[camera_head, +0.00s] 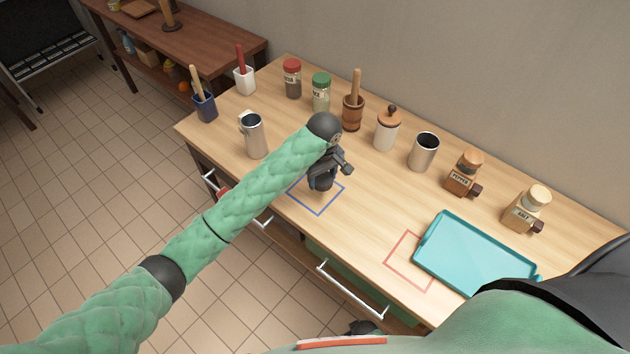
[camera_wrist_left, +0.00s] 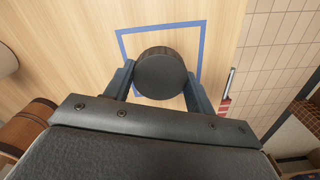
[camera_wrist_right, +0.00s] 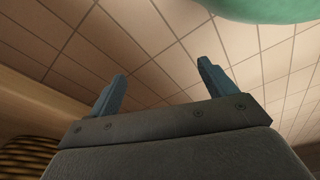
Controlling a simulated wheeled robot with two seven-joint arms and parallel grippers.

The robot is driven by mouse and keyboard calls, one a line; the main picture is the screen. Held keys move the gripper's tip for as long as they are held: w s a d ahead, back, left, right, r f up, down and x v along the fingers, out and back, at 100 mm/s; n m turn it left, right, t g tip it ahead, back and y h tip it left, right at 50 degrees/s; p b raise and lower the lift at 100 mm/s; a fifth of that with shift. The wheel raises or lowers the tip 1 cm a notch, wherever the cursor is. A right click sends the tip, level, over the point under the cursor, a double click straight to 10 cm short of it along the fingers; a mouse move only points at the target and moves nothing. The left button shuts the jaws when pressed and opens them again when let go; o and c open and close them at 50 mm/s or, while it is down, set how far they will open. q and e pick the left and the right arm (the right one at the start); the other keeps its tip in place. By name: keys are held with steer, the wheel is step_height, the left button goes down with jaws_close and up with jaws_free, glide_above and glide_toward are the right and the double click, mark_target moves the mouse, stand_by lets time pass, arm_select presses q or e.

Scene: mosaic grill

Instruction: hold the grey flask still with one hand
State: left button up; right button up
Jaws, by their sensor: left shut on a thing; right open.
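The grey flask shows in the left wrist view as a dark round top (camera_wrist_left: 160,73) inside the blue square outline (camera_wrist_left: 203,42). My left gripper (camera_head: 322,182) is above the table at the blue outline, pointing down. Its two fingers are shut on the flask from opposite sides. In the head view the gripper hides most of the flask, and its base cannot be made out. My right gripper (camera_wrist_right: 161,72) is open and empty, with tiled floor behind its fingers.
A metal cup (camera_head: 255,137) stands left of my left gripper; a steel tumbler (camera_head: 422,153) stands to its right. Jars, a mortar (camera_head: 352,113) and mills line the back. A teal tray (camera_head: 470,262) lies right, beside a red outline (camera_head: 396,247). The table between the outlines is clear.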

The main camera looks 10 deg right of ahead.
arm_select(q)
steer(key=shift+w+a+f+p, duration=0.3)
steer(key=shift+w+a+f, duration=0.4)
steer(key=shift+w+a, duration=0.25)
steer(key=shift+f, duration=0.25)
steer(key=shift+f+p, duration=0.35)
steer(key=shift+f, duration=0.05)
steer(key=shift+f+p, duration=0.55)
steer(key=shift+f, duration=0.9)
arm_select(e)
steer(key=s+d+f, duration=0.1)
steer(key=f, duration=0.1)
steer(key=s+d+f, duration=0.1)
steer(key=s+f, duration=0.1)
steer(key=shift+s+d, duration=0.1)
steer(key=shift+s, duration=0.2)
arm_select(q)
steer(key=o, duration=1.1)
steer(key=shift+f, duration=0.1)
arm_select(e)
steer(key=shift+d, duration=0.1)
